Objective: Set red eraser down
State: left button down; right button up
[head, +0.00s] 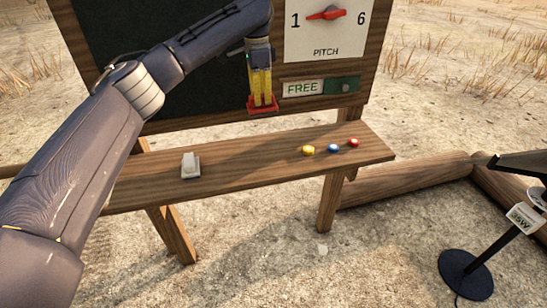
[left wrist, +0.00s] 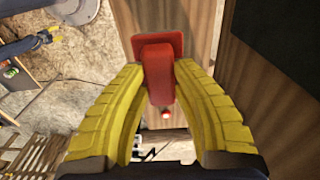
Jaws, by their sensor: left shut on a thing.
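The red eraser (head: 263,106) is in the yellow fingers of my left gripper (head: 261,98), in front of the board's lower edge and above the wooden shelf (head: 245,164). In the left wrist view the red eraser (left wrist: 158,72) sits between the two fingertips (left wrist: 158,74), its wider end facing away from the gripper. My left gripper is shut on it. In the left wrist view a dark arm with a small yellow tip (left wrist: 48,36), apparently my right gripper, shows far off at upper left. It is too small to tell its jaws.
A pale block (head: 190,166) lies on the shelf's left part. A yellow (head: 308,150), a blue (head: 333,149) and a red round piece (head: 354,142) lie at right. The shelf between is clear. Above stands the board with a pitch dial (head: 326,14) and a FREE sign (head: 303,88).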

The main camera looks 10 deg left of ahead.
pick_arm(q)
jog(key=shift+a+r, duration=0.3)
jog(key=shift+a, duration=0.35)
notch_tip(320, 180, down, 20)
jog(key=shift+r, duration=0.15)
jog(key=c, duration=1.2)
grip_release()
jog(key=shift+a, duration=0.1)
